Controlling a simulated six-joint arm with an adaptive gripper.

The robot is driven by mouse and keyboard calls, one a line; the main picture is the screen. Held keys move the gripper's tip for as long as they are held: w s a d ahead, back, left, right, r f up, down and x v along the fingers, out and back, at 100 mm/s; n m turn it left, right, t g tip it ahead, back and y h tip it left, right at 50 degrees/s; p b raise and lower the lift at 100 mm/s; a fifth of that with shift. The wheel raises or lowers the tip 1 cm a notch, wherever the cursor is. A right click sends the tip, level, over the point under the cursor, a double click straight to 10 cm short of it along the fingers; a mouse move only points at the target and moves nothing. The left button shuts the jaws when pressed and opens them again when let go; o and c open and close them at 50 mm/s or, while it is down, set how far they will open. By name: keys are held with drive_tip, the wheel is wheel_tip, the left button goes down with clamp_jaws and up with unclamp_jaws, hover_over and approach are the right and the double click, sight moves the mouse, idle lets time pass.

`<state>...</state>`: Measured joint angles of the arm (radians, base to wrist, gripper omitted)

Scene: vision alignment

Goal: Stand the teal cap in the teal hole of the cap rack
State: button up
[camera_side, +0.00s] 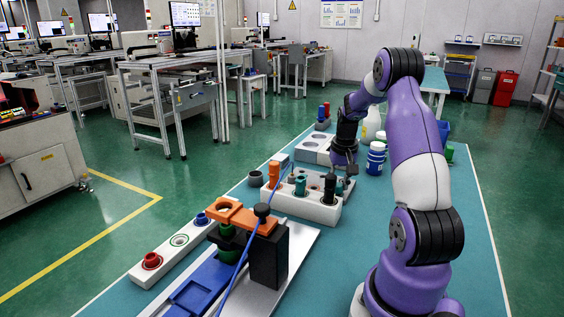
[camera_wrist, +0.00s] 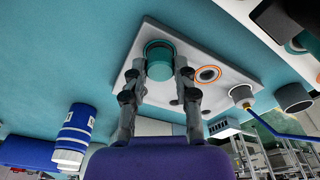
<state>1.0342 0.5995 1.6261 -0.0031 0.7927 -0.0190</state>
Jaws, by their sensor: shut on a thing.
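The teal cap (camera_wrist: 160,68) is pinched between the two fingertips of my gripper (camera_wrist: 160,76) in the wrist view. The white cap rack (camera_wrist: 225,64) lies behind it. A dark teal-rimmed ring (camera_wrist: 157,44) shows around the cap's far edge. The cap overlaps this ring in the picture; I cannot tell whether it is inside the hole or just above it. An orange-ringed hole (camera_wrist: 208,74) is to the right on the rack.
A white block with round recesses (camera_side: 313,142) is behind. An orange-topped fixture (camera_side: 240,217) and a long white strip with coloured rings (camera_side: 165,256) are in front. Teal table (camera_side: 400,215) is bare at right.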

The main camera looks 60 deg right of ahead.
drive_tip(key=shift+f, duration=0.3)
idle(0.4)
drive_tip(key=o, duration=0.8)
drive_tip(key=o, duration=0.4)
drive_tip(key=shift+o, duration=0.2)
drive_tip(key=shift+r, duration=3.5)
